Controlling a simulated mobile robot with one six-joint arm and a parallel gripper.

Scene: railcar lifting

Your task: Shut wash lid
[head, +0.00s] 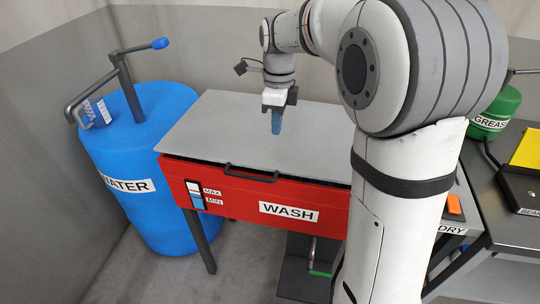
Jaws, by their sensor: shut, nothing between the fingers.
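The wash unit (240,205) is a red box on legs, labelled WASH, in the middle of the head view. Its grey lid (215,125) lies flat over the top, with a dark narrow gap along the front edge. A dark bar handle (251,173) sits at the lid's front edge. My gripper (276,125) is shut and empty, pointing down over the lid behind the handle. I cannot tell whether its blue fingertips touch the lid. My arm hides the lid's right part.
A blue WATER barrel (140,160) with a pump handle (125,70) stands to the left. At right are a metal bench (490,205), a green GREASE container (497,108) and a yellow-topped box (526,150). A pedal with a green end (319,273) is below the wash unit.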

